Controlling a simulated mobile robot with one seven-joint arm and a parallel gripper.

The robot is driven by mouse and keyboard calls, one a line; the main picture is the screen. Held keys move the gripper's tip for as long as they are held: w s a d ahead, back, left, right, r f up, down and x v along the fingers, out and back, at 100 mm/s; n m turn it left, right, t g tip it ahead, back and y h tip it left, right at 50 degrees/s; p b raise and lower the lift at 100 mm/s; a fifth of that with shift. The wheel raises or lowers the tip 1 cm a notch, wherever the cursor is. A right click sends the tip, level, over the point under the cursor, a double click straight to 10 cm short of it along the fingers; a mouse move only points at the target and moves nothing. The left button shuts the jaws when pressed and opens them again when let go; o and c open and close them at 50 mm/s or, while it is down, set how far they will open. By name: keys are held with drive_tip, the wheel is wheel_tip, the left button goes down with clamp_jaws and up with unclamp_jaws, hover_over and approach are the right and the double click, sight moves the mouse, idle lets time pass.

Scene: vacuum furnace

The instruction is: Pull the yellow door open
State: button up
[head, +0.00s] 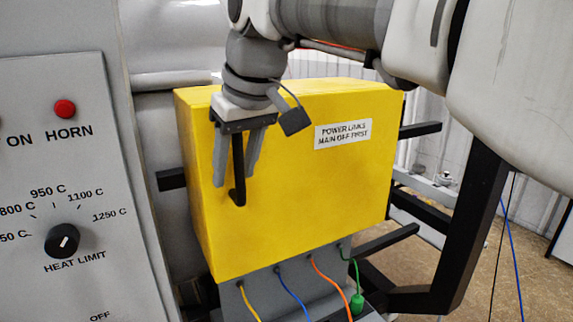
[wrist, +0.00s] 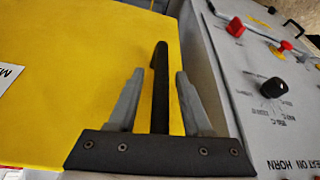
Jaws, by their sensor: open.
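The yellow door (head: 300,210) is the front of a yellow box and looks shut. It bears a white label about power links. A black bar handle (head: 238,180) stands upright near the door's left edge. My gripper (head: 235,180) points down in front of the door with its two grey fingers apart. In the wrist view my gripper (wrist: 157,95) has one finger on each side of the black handle (wrist: 160,85), with gaps visible on both sides. The yellow door (wrist: 90,60) fills the left of that view.
A grey control panel (head: 65,180) with a red button (head: 65,109) and a heat limit knob (head: 62,241) stands close on the left. Coloured cables (head: 318,265) come out under the box. A black frame (head: 470,230) stands at right.

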clamp_jaws()
idle(1.4)
